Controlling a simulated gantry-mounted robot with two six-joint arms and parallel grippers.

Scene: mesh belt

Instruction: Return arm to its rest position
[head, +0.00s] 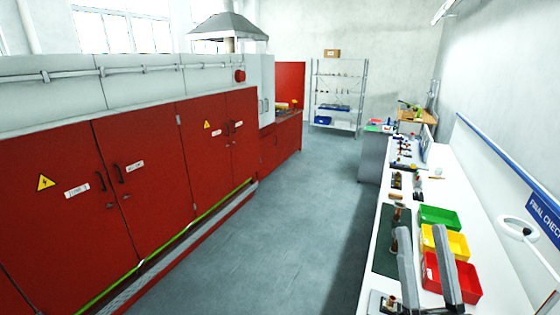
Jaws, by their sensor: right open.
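My right gripper (422,234) shows at the lower right. My left gripper and left arm are out of view.
A white bench (500,262) runs along the right, with a green bin (440,215), a dark mat (385,240) and small parts on it. A white ring lamp (517,224) stands at its right edge. Red cabinets (150,185) line the left. The grey floor (290,220) between is clear.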

